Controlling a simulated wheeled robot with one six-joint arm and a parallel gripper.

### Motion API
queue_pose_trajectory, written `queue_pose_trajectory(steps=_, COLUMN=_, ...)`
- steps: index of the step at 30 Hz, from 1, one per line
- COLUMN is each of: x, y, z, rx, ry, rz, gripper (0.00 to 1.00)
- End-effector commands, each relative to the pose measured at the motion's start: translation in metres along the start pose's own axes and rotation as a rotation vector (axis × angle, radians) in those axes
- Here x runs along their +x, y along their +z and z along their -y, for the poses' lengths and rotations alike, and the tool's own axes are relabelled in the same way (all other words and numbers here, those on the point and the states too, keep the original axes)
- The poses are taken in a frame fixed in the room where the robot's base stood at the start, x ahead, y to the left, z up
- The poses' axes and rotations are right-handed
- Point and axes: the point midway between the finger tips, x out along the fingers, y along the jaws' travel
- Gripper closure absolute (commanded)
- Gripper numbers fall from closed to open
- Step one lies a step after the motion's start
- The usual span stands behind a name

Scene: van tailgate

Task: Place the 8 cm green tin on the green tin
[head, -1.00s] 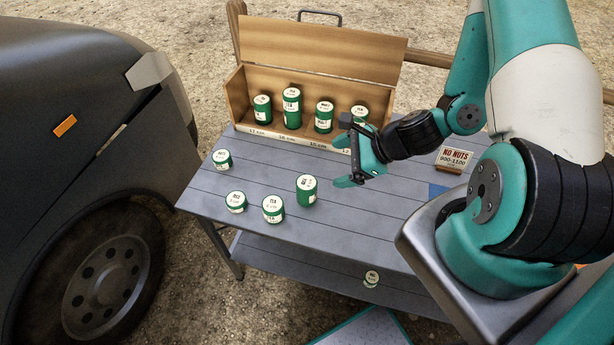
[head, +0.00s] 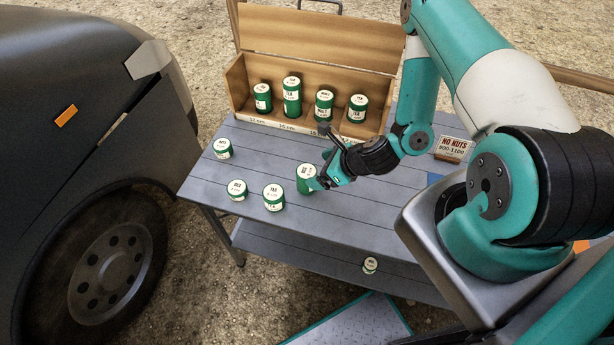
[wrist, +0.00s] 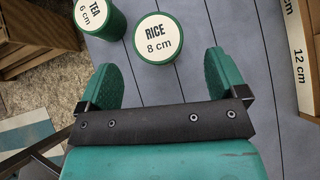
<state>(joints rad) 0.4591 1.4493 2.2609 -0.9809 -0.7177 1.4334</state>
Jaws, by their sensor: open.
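The 8 cm green tin (head: 306,187) stands upright on the grey slatted table. In the wrist view its white lid reads "RICE 8 cm" (wrist: 158,38). My gripper (head: 324,182) is open and empty, close on the tin's right in the head view. In the wrist view the tin is just beyond my fingertips (wrist: 163,72), roughly centred, not clearly between them. A shorter green tin, "TEA 6 cm" (wrist: 98,16), stands beside it, left in the head view (head: 273,203). Which green tin is the one to place on, I cannot tell.
Two more small green tins (head: 223,153) (head: 236,195) stand to the left. A wooden box (head: 238,88) at the back holds several green tins, with centimetre labels along its front. Another tin (head: 370,266) is on the lower shelf.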

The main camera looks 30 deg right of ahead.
Motion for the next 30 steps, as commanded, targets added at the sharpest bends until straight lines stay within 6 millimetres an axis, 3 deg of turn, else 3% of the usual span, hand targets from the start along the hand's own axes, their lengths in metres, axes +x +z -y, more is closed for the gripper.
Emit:
queue_pose_trajectory(steps=5, x=0.011, y=0.002, z=-0.001, rx=-0.002, ry=0.001, rz=0.0, gripper=0.09)
queue_pose_trajectory(steps=15, x=0.054, y=0.005, z=-0.002, rx=-0.003, ry=0.0, rz=0.001, gripper=0.09)
queue_pose_trajectory(steps=23, x=0.059, y=0.004, z=-0.002, rx=0.0, ry=-0.001, rz=0.0, gripper=0.09)
queue_pose_trajectory(steps=24, x=0.059, y=0.004, z=-0.002, rx=0.0, ry=-0.001, rz=0.0, gripper=0.12)
queue_pose_trajectory(steps=30, x=0.059, y=0.004, z=-0.002, rx=0.0, ry=-0.001, rz=0.0, gripper=0.58)
